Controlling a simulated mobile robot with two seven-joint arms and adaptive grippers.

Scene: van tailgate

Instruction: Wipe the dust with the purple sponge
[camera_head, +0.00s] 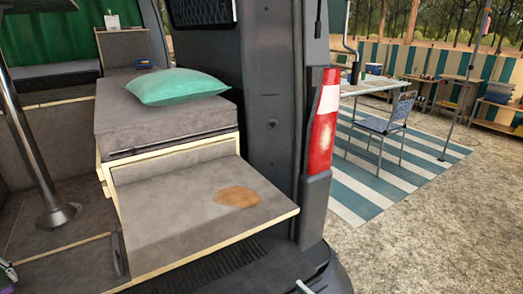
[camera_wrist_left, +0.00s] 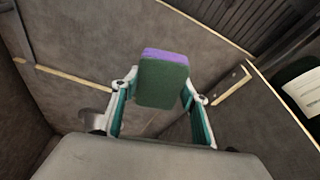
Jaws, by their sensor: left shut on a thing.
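The dust (camera_head: 238,197) is a brown patch on the grey top of the low pull-out board (camera_head: 175,225) at the van's tailgate, towards its right side. The sponge (camera_wrist_left: 163,82) shows in the left wrist view, with a dark green face and a purple edge. My left gripper (camera_wrist_left: 160,100) is shut on it, one finger on each side. In the head view only a small part of my left gripper shows at the lower left edge, well apart from the dust. A pale sliver at the bottom edge may be my right gripper; its jaws are hidden.
A teal pillow (camera_head: 177,87) lies on the grey cushioned box (camera_head: 165,118) behind the board. A metal table post (camera_head: 50,190) stands at the left. The van's pillar with the red tail light (camera_head: 322,125) bounds the board's right side. The space above the board is clear.

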